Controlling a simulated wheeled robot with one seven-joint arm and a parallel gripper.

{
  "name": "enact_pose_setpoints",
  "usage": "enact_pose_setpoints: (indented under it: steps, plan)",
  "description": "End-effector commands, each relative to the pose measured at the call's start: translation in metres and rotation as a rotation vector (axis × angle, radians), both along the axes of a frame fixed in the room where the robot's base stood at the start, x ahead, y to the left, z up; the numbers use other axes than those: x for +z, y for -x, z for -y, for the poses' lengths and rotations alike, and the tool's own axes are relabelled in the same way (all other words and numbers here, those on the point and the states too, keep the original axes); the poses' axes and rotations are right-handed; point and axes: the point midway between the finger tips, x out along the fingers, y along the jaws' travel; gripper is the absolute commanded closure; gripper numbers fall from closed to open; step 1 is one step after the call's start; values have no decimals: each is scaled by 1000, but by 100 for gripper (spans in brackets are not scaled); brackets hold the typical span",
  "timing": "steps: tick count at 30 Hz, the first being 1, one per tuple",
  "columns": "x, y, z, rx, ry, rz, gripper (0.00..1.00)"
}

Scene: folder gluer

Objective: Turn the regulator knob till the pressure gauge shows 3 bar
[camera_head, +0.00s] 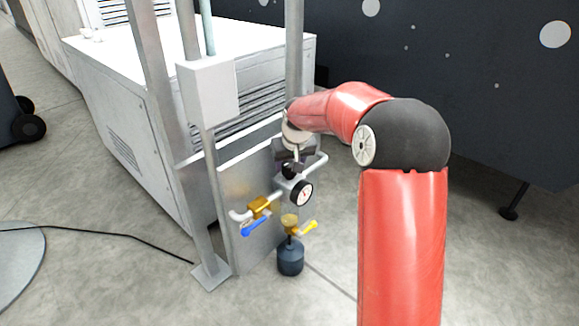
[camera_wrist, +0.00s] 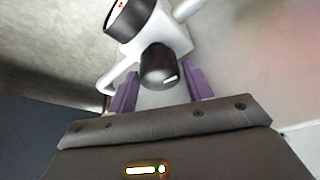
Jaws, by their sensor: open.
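The regulator knob (camera_wrist: 158,66) is a black cylinder with a white mark, on a light grey regulator body (camera_wrist: 165,35). In the head view the dark knob (camera_head: 290,170) is partly covered by my gripper (camera_head: 293,156). The pressure gauge (camera_head: 301,194) has a black rim and white face; its reading is too small to tell.
A brass valve with a blue lever (camera_head: 254,228) and a yellow lever (camera_head: 308,228) sit below the regulator, above a dark bowl (camera_head: 290,257). A grey post (camera_head: 208,200) and panel stand at left. Open floor lies in front.

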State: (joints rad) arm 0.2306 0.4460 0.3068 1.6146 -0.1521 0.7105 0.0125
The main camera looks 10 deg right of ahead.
Motion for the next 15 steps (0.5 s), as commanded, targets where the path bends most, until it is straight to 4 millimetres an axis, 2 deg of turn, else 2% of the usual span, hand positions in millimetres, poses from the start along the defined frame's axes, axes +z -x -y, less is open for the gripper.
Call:
enact_pose_setpoints:
  steps: [3,11,15]
  plan:
    - [-7,-3,0,1,0,0,50]
    - [-8,-3,0,1,0,0,50]
    - [-8,-3,0,1,0,0,67]
